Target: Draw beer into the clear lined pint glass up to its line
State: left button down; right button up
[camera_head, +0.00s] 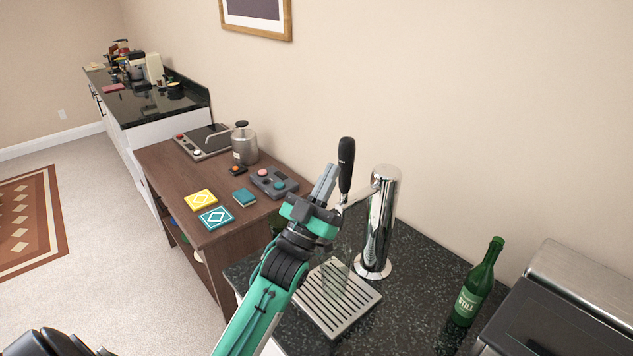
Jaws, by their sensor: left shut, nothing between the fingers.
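The chrome beer tap (380,225) stands on the dark speckled counter, with an upright black handle (346,165). The clear pint glass (336,274) shows faintly on the slatted drip tray (345,322), below the tap's spout. It is partly hidden by my left arm, and its line and any beer in it cannot be made out. My left gripper (328,172) is shut and empty, its fingers pointing up just left of the tap handle. Whether they touch the handle I cannot tell. My right gripper is not in view.
A green bottle (473,290) stands right of the tap, near a dark and steel appliance (575,305). A wooden cabinet (160,160) to the left carries coasters, a button box (274,182) and a steel pot (244,147). The counter between tap and bottle is clear.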

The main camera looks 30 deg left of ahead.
aim_at(343, 166)
pick_arm(q)
jog(key=shift+w+d, duration=0.1)
jog(key=shift+w, duration=0.4)
jog(key=shift+w+d+r+b, duration=0.25)
jog(key=shift+w, duration=0.45)
jog(key=shift+w+d+r+b, duration=0.2)
jog(key=shift+w+d+b, duration=0.05)
jog(key=shift+w, duration=0.4)
jog(key=shift+w+d+r+b, duration=0.15)
jog(key=shift+w+b, duration=0.1)
jog(key=shift+w, duration=0.25)
jog(key=shift+w+d+f+b, duration=0.1)
jog(key=shift+w+d+b, duration=0.1)
jog(key=shift+w, duration=0.25)
dwell(5.2)
